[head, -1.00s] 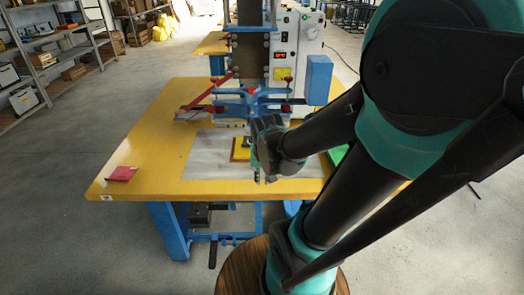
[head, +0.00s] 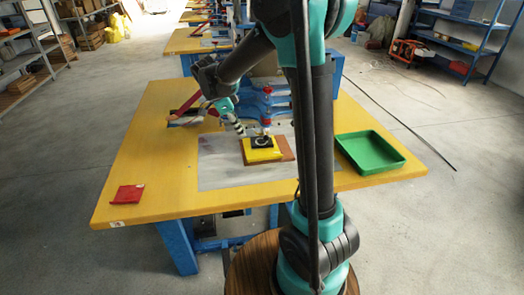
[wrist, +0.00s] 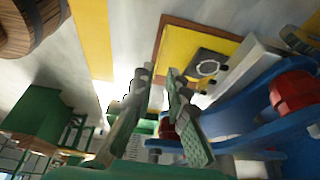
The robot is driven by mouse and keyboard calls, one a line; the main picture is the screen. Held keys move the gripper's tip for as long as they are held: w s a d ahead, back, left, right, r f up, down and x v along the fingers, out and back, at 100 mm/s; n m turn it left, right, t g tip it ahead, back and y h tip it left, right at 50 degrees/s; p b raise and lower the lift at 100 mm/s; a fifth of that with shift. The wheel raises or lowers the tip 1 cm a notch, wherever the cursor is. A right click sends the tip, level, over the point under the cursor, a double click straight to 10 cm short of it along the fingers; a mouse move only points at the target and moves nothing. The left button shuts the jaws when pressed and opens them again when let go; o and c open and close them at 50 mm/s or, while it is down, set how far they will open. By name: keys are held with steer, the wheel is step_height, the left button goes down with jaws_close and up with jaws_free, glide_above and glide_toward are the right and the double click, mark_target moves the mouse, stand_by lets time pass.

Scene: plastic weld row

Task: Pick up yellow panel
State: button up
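The yellow panel (head: 262,155) lies flat on a brown board (head: 284,148) on the worktable, with a black piece (head: 262,142) on top of it. In the wrist view the yellow panel (wrist: 186,52) shows at top centre with the black piece (wrist: 207,68) and the brown frame edge around it. My gripper (head: 240,130) is up and to the left of the panel in the head view, apart from it. In the wrist view its two fingers (wrist: 160,74) have a gap between them, with nothing held.
A blue press with red knobs (head: 266,122) stands just behind the panel, close to my gripper. A green tray (head: 370,152) is at the table's right, and a red piece (head: 127,194) at its front left. The yellow tabletop (head: 150,150) is clear at left.

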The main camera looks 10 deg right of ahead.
glide_toward(257, 156)
steer(key=s, duration=0.1)
steer(key=s+f, duration=0.1)
steer(key=s+d, duration=0.1)
steer(key=shift+s+f, duration=0.25)
steer(key=shift+s, duration=0.15)
steer(key=shift+x, duration=2.6)
steer(key=shift+w+d+r, duration=0.15)
steer(key=shift+d, duration=0.05)
jaws_close()
steer(key=shift+r, duration=0.1)
